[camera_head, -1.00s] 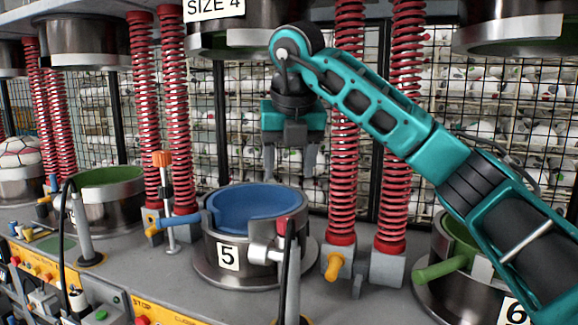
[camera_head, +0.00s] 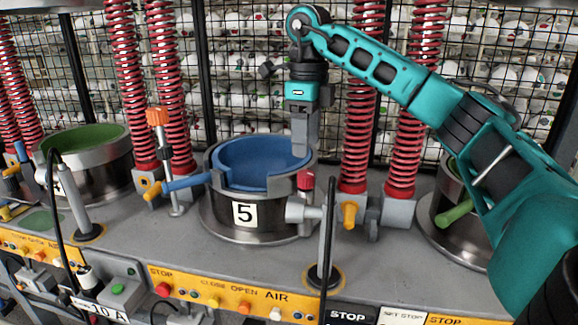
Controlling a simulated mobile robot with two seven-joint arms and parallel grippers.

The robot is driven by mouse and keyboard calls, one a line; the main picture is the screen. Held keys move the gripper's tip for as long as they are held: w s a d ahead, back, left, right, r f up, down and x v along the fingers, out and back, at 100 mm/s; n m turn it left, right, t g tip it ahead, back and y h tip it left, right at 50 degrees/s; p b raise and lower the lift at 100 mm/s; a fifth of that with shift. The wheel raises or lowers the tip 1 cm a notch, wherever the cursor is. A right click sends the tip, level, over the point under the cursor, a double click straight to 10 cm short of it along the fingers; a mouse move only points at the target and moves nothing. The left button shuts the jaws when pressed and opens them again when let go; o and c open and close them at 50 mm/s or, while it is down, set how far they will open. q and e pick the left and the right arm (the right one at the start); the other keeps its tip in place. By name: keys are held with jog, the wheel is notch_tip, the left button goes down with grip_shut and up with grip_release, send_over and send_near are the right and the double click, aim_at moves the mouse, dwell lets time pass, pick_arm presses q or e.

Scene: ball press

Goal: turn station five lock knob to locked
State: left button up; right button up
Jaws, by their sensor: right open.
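Station five is a steel mould (camera_head: 244,190) with a blue lining (camera_head: 265,160) and a "5" label. On its front right is a grey fitting with a red knob (camera_head: 305,181). A yellow knob (camera_head: 349,214) sits on the grey block to the right, and an orange knob (camera_head: 158,116) tops a post at the left. I cannot tell which is the lock knob, or its setting. My right gripper (camera_head: 303,142) points down over the mould's back right rim, seen nearly edge-on, open and holding nothing visible. My left gripper is not in view.
Red springs (camera_head: 357,110) stand right of the mould, and more stand behind the orange knob. A black cable post (camera_head: 327,235) rises in front. The yellow button panel (camera_head: 240,296) runs along the front edge. A green-lined mould (camera_head: 88,160) is at left.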

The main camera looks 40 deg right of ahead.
aim_at(307, 173)
jog(key=shift+s+f, duration=0.1)
jog(key=shift+f, duration=0.5)
jog(key=shift+d+f, duration=0.1)
jog(key=shift+f, duration=2.95)
jog(key=c, duration=1)
jog(key=shift+c, duration=0.2)
jog(key=shift+m, duration=0.3)
jog(key=m, duration=1.2)
jog(key=shift+m, duration=0.6)
